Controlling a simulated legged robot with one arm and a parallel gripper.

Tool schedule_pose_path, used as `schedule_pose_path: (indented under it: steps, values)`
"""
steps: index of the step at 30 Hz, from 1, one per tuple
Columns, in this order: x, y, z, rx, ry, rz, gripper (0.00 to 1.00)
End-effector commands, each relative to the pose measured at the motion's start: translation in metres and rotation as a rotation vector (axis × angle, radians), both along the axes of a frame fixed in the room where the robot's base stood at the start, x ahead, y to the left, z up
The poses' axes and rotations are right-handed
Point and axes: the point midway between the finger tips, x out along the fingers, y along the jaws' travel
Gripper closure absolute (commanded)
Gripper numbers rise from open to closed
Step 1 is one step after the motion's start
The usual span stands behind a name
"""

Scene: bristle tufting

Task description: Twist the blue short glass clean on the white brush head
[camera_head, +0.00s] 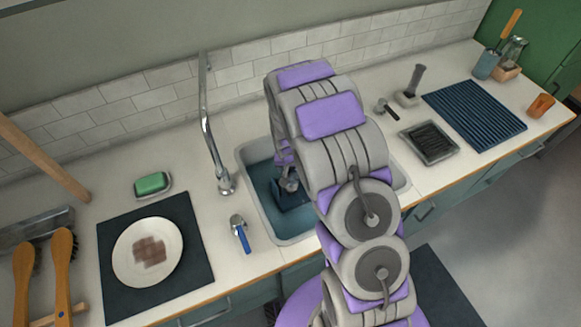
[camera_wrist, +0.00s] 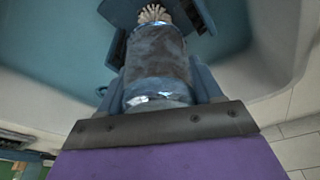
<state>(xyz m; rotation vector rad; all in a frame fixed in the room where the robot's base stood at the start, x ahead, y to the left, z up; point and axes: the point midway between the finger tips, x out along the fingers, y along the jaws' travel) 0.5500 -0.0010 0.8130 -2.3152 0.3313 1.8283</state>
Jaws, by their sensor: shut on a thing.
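In the wrist view, my gripper (camera_wrist: 157,75) is shut on the blue short glass (camera_wrist: 157,55), which is see-through with dark smudges. The white brush head (camera_wrist: 153,14) shows just past the glass's far end, in line with it. I cannot tell whether the bristles are inside the glass or only near its mouth. A dark blue piece lies around the brush head. In the head view, my gripper (camera_head: 287,183) is low over the sink, partly hidden by my arm; the glass is not clear there.
The sink (camera_head: 252,168) has a faucet (camera_head: 222,178) on its left. A stained plate (camera_head: 128,258) on a dark mat (camera_head: 200,275) and a green sponge (camera_head: 152,183) are further left. A black tray (camera_head: 430,143) and a ribbed blue mat (camera_head: 475,112) are right.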

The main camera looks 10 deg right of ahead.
Motion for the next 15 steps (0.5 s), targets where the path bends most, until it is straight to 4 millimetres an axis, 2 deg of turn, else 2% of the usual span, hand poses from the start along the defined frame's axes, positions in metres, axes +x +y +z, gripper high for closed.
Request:
schedule_pose_path:
  steps: [15]
  values:
    - [-0.0002,-0.0001,-0.0079,0.0,0.001,0.0,0.69]
